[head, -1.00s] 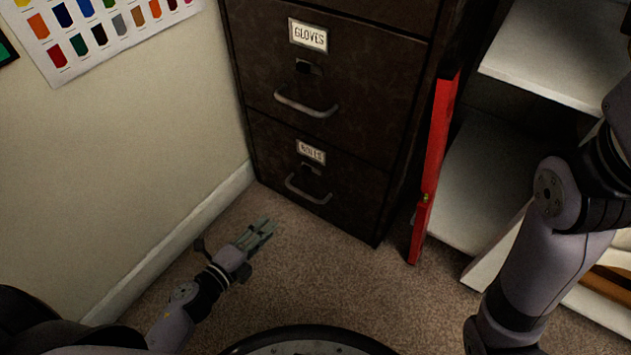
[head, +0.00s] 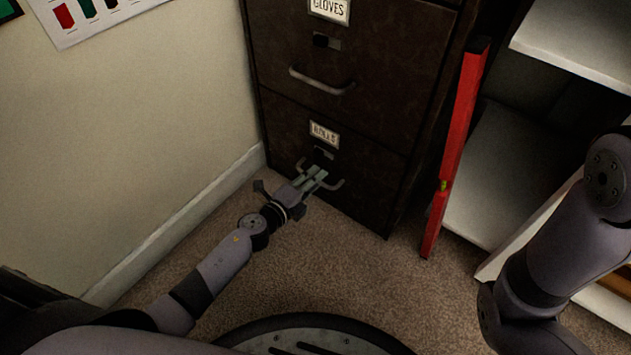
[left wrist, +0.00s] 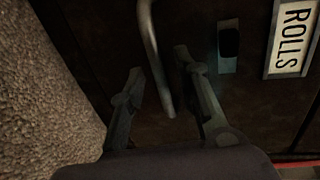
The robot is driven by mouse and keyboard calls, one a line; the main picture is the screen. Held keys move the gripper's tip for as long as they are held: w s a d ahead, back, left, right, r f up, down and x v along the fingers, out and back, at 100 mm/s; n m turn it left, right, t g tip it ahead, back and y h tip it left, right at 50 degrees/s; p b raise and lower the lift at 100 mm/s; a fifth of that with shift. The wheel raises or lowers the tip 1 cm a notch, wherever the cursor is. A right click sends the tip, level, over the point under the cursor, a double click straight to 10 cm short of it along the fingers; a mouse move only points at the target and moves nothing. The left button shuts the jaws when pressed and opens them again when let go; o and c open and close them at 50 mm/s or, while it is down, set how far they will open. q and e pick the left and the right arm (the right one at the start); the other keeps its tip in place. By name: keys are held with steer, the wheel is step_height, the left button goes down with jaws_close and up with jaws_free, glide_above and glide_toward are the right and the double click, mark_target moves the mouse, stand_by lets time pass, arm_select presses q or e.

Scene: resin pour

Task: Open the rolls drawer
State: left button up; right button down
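The rolls drawer (head: 371,166) is the lowest drawer of a dark brown filing cabinet and is closed. Its label (left wrist: 292,38) reads ROLLS in the left wrist view. Its curved metal handle (head: 336,185) also shows in the left wrist view (left wrist: 153,52). My left gripper (head: 316,175) is open at the handle. In the left wrist view the handle bar lies between its two spread fingers (left wrist: 160,62), and I see no firm contact. The fingers hide the middle of the handle in the head view. My right gripper is out of frame; only its arm shows at the right.
The gloves drawer (head: 390,62) above is closed. A red spirit level (head: 460,140) leans upright beside the cabinet's right side. White shelves (head: 497,168) stand further right. A wall with a baseboard (head: 180,220) is at the left. Carpet (head: 350,262) in front of the cabinet is clear.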

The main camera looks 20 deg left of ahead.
arm_select(q)
steer(key=shift+w+d, duration=0.2)
steer(key=shift+w, duration=0.2)
steer(key=shift+f, duration=0.1)
jaws_close()
stand_by(0.6)
